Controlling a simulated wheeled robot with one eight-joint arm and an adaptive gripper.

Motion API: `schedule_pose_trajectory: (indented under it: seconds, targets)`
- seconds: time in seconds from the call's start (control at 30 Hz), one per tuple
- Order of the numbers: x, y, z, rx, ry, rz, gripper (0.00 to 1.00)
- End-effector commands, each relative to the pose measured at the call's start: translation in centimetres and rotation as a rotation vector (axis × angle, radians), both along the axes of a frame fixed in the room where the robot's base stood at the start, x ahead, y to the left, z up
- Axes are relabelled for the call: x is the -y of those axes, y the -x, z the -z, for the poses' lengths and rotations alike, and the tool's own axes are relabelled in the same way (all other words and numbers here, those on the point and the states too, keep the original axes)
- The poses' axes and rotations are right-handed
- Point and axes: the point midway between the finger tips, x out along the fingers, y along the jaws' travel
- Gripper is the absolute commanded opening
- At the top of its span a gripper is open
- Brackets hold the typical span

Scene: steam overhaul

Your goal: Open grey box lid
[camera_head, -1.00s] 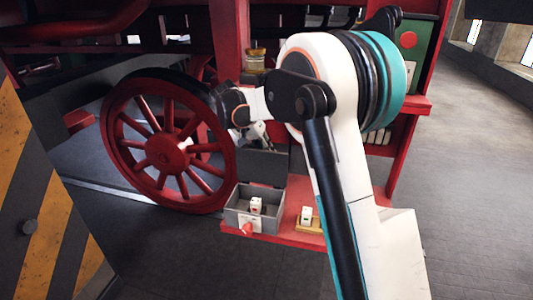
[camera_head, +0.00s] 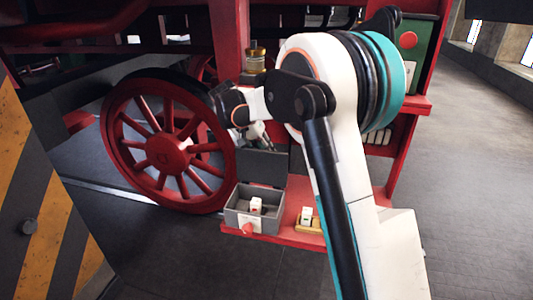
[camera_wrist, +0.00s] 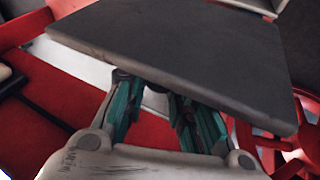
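The grey box (camera_head: 240,220) sits on the red ledge in the head view, its top open. Its grey lid (camera_head: 265,168) stands raised at the back of the box. In the wrist view the lid (camera_wrist: 185,50) is a large dark panel across the upper middle. My gripper (camera_head: 262,138) is at the lid's upper edge in the head view. In the wrist view its teal fingers reach up behind the panel, and their tips are hidden. I cannot tell whether the fingers touch the lid or how far they are closed.
Another white block (camera_head: 306,214) stands on a yellowish base on the red ledge (camera_head: 290,238). A red spoked wheel (camera_head: 166,152) is to the left. A brass-coloured cylinder (camera_head: 255,60) is above the lid.

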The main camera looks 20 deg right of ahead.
Motion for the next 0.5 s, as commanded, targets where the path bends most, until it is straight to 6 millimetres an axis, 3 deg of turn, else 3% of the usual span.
schedule_pose_trajectory:
  seconds: [0.03,0.07,0.5]
  targets:
    - [-0.23,-0.12,-0.03,0.001,-0.002,-0.003,0.35]
    - [-0.22,-0.10,-0.02,0.001,-0.001,-0.003,0.42]
    - [-0.36,0.10,-0.59,-0.003,0.000,0.000,0.42]
